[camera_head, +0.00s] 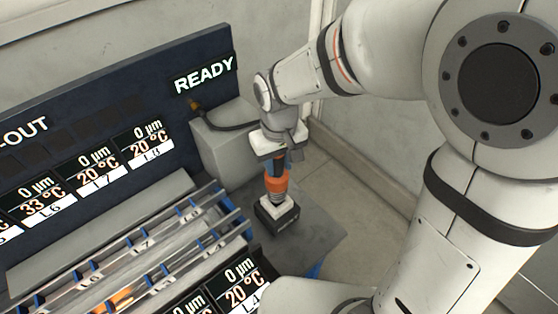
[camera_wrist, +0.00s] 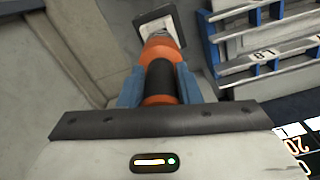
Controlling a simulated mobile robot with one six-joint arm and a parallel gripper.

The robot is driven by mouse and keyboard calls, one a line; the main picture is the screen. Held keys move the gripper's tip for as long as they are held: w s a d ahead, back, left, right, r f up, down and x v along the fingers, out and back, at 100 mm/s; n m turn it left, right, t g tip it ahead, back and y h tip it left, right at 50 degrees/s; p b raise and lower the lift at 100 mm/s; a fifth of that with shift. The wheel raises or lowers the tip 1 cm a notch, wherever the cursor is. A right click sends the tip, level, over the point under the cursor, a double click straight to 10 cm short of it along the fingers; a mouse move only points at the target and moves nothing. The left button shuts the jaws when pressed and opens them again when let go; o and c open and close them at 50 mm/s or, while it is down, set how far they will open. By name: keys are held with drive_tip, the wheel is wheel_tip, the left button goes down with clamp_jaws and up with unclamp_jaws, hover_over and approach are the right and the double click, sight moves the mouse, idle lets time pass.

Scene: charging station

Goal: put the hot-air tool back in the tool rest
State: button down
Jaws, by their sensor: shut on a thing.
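The hot-air tool (camera_head: 276,184) is orange with a dark grip band. In the wrist view the blue fingers of my gripper (camera_wrist: 160,88) close on the dark band of the hot-air tool (camera_wrist: 160,50). The tool rest (camera_wrist: 152,22) shows beyond its nozzle. I cannot tell how deep the nozzle sits in the rest.
A grey box (camera_head: 222,145) with a cable stands behind the tool. Rails with blue supports (camera_head: 150,250) lie to the left, below a dark display panel (camera_head: 110,95) reading READY. The grey table corner (camera_head: 320,235) right of the rest is bare.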

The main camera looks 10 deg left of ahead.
sight(279, 177)
drive_tip(key=shift+f+b, duration=1.25)
drive_tip(key=shift+f, duration=0.45)
drive_tip(key=c, duration=1)
unclamp_jaws()
drive_tip(key=shift+o, duration=0.2)
drive_tip(key=shift+r, duration=0.15)
wheel_tip(279, 177, up, 8)
drive_tip(key=shift+f, duration=0.15)
drive_tip(key=d+r+m+t, duration=0.1)
drive_tip(key=d+m, duration=0.1)
drive_tip(key=d, duration=0.8)
drive_tip(key=shift+s+r+m, duration=0.3)
drive_tip(key=shift+s+r, duration=0.05)
drive_tip(key=shift+r, duration=0.05)
drive_tip(key=s+d+m, duration=0.1)
drive_tip(key=s+d, duration=0.1)
drive_tip(key=d, duration=0.2)
drive_tip(key=s+d+m+t, duration=0.1)
drive_tip(key=s+d, duration=0.1)
drive_tip(key=d, duration=0.2)
drive_tip(key=s+d+m+t, duration=0.1)
drive_tip(key=s+d+m, duration=0.1)
drive_tip(key=d, duration=0.2)
drive_tip(key=shift+s+f, duration=0.2)
drive_tip(key=shift+c, duration=0.2)
